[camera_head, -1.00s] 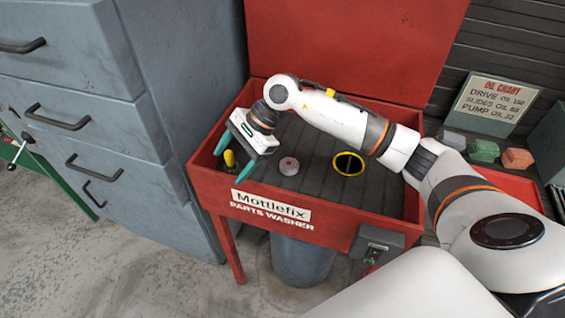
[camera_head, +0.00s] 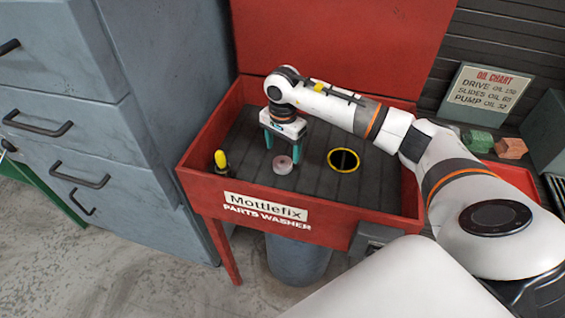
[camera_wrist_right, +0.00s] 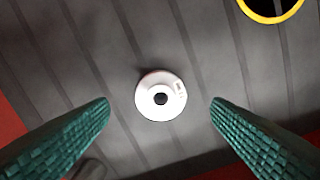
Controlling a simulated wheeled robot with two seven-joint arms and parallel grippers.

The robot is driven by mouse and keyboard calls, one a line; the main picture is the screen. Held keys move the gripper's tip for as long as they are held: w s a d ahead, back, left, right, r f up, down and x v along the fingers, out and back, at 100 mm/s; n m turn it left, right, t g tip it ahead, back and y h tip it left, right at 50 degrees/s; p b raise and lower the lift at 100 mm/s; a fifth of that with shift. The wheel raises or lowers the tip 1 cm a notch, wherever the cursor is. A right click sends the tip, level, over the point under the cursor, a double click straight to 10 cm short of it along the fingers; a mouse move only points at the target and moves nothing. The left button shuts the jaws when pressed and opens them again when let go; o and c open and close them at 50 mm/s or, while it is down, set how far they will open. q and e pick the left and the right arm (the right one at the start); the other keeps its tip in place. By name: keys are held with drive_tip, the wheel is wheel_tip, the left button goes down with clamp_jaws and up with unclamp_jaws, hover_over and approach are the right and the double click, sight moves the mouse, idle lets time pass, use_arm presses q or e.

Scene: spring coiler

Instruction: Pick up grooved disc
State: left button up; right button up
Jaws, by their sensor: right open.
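The grooved disc (camera_head: 283,165) is a small pale round piece with a dark centre hole. It lies on the slatted floor of the red parts washer (camera_head: 188,180). In the right wrist view the disc (camera_wrist_right: 160,95) is seen from above, centred between the fingers and a little beyond their tips. My right gripper (camera_head: 284,150) points down over the disc, with teal fingers spread apart. It is open and empty, and the wrist view shows both of its fingers (camera_wrist_right: 160,107) clear of the disc. My left gripper is not in view.
A yellow-rimmed hole (camera_head: 343,160) is in the washer floor right of the disc. A yellow-and-black tool (camera_head: 220,160) stands at the left wall. The washer's walls surround the work area. Coloured blocks (camera_head: 510,147) lie outside at the right.

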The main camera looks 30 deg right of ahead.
sight(282, 158)
wheel_tip(282, 158, down, 4)
drive_tip(key=shift+f+p, duration=0.2)
drive_tip(key=shift+p, duration=0.2)
drive_tip(key=shift+a, duration=0.1)
drive_tip(key=shift+c, duration=0.5)
drive_tip(key=c, duration=1.2)
